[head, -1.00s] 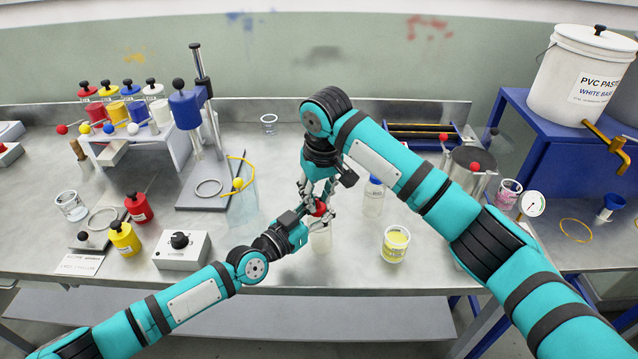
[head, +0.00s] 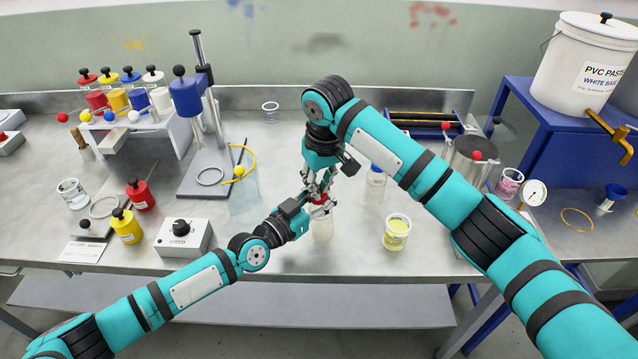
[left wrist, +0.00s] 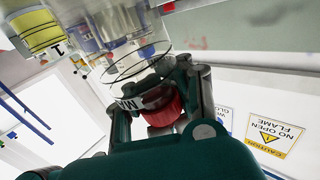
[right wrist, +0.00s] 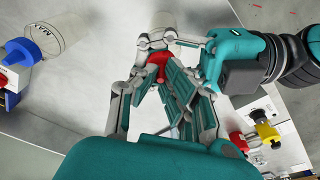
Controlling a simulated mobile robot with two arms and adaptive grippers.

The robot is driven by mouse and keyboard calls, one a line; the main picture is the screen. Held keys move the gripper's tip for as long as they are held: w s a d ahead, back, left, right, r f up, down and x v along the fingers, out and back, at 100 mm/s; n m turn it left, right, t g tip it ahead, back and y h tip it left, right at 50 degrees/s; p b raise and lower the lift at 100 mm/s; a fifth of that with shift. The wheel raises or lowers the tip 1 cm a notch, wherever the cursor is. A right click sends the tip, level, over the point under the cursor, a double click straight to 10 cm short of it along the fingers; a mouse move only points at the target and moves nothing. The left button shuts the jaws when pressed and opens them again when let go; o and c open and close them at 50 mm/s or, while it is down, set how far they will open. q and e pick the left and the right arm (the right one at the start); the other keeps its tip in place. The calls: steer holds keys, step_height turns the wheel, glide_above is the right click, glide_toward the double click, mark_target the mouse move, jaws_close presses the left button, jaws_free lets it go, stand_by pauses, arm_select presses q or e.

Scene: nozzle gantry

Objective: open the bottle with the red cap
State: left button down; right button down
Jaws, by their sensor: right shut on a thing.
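The clear bottle (head: 323,228) stands near the front of the grey bench, with its red cap (head: 320,198) on top. My right gripper (head: 319,190) comes down from above and is shut on the red cap, which also shows between its fingers in the right wrist view (right wrist: 158,63). My left gripper (head: 306,212) reaches in from the left at the bottle's upper part, just under the cap. In the left wrist view the red cap (left wrist: 161,104) sits among the fingers. The fingers hide much of the bottle's neck, so I cannot tell whether the left gripper is closed on it.
A clear blue-capped bottle (head: 375,185) and a cup of yellow stuff (head: 397,232) stand to the right. The front bench edge is close.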

steer(key=n+g+y, duration=0.1)
steer(key=n, duration=0.4)
steer(key=shift+w+n, duration=0.15)
steer(key=shift+n, duration=0.15)
steer(key=shift+w+d, duration=0.15)
stand_by(0.5)
steer(key=c, duration=1.5)
jaws_free()
steer(key=shift+s+a+r, duration=0.1)
steer(key=shift+s+a, duration=0.1)
